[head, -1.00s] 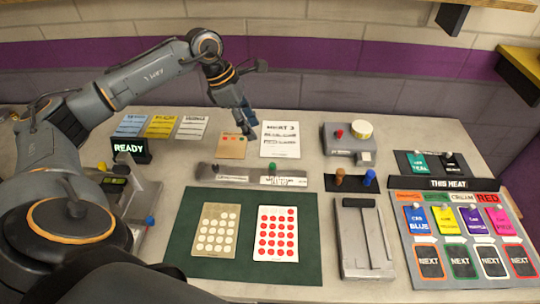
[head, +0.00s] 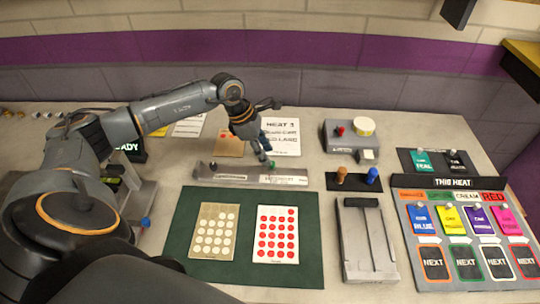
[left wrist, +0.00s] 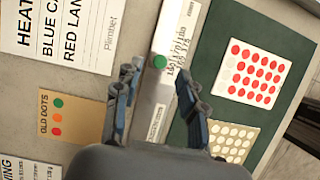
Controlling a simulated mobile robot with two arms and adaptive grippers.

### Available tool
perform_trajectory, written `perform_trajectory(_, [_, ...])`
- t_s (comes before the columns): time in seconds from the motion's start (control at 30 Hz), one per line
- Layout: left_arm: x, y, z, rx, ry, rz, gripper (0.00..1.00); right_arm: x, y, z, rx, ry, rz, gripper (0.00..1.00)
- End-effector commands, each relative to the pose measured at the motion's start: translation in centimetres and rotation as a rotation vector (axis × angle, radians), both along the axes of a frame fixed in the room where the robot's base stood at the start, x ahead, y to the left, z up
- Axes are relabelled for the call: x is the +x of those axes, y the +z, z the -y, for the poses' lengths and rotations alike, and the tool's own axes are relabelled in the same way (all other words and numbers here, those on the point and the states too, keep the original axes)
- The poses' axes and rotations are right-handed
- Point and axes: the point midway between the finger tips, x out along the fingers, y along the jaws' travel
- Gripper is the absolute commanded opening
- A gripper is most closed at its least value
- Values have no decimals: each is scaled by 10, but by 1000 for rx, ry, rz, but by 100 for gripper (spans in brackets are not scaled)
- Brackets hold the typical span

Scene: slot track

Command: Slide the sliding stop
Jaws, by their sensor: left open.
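The sliding stop shows as a small green knob (head: 272,164) on a long grey track bar (head: 215,174). In the left wrist view the green knob (left wrist: 159,62) stands on the pale bar, ahead of the gap between my fingers. My left gripper (head: 264,156) is over the bar, close to the knob, and its fingers partly cover that area in the head view. In the left wrist view my left gripper (left wrist: 157,85) is open, with the fingers on either side of the bar and nothing held. I cannot tell the fingers' height above it. My right gripper is not in view.
A green mat (head: 180,238) with two dotted cards lies in front of the bar. A dark block with brown and blue pegs (head: 372,176) is to its right. A paper sheet (head: 282,137) and a tan card (head: 228,143) lie behind it.

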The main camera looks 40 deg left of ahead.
Motion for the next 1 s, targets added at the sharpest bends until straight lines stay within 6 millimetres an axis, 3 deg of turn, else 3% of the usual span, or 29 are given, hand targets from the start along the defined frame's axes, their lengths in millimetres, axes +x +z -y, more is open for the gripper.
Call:
perform_trajectory(0.3, [7, -33, 12, 0, -1, 0, 41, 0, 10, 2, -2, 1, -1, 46])
perform_trajectory(0.6, [7, -36, 13, 1, -1, 0, 41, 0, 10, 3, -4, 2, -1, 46])
perform_trajectory(0.63, [8, -36, 13, 1, -1, 0, 39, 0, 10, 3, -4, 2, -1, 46])
perform_trajectory(0.83, [8, -36, 13, 1, -1, 0, 0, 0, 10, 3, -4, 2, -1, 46])
perform_trajectory(1.0, [8, -36, 13, 1, -1, 0, 0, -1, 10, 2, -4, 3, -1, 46])
